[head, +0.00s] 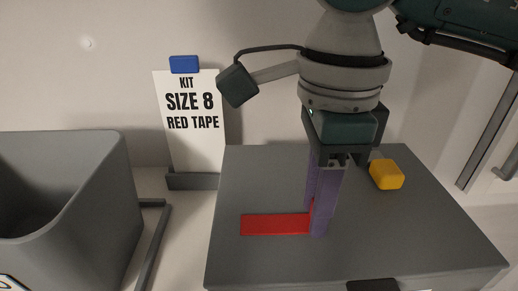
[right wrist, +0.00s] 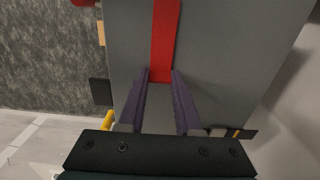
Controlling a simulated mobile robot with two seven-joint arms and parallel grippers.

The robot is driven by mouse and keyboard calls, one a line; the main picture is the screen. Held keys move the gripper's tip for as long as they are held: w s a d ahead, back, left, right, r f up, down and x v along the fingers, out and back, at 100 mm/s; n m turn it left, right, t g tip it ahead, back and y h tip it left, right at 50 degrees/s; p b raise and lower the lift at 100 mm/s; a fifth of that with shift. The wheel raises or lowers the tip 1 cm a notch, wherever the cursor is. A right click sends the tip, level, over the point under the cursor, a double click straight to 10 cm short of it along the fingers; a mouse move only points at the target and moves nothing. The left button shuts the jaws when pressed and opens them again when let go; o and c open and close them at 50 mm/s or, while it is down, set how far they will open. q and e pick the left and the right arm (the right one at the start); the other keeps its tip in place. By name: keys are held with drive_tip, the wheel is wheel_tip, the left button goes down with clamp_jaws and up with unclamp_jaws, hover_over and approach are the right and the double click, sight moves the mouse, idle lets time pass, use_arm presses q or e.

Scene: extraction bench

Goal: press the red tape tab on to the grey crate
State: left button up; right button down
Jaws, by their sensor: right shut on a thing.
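The red tape tab (head: 275,224) is a flat red strip low over the top of the grey crate (head: 430,240), running left from my right fingertips. My right gripper (head: 318,228) points down with its purple fingers shut on the strip's right end. In the right wrist view the red strip (right wrist: 165,40) runs away from between the fingertips (right wrist: 160,75) over the grey surface. I cannot tell whether the strip touches the crate along its length. My left gripper is not in view.
A yellow block (head: 386,174) sits on the crate top behind and right of my gripper. An open grey bin (head: 75,190) stands at left. A card reading "KIT SIZE 8 RED TAPE" (head: 190,145) with a blue clip (head: 184,64) stands behind. A black piece (head: 372,285) is at the crate's front.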

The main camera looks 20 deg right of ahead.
drive_tip(key=shift+f, duration=0.15)
drive_tip(key=c, duration=0.5)
unclamp_jaws()
wheel_tip(320, 180, up, 9)
drive_tip(key=shift+r+b, duration=0.1)
drive_tip(key=shift+b, duration=0.9)
drive_tip(key=shift+r, duration=0.45)
drive_tip(key=shift+c, duration=0.3)
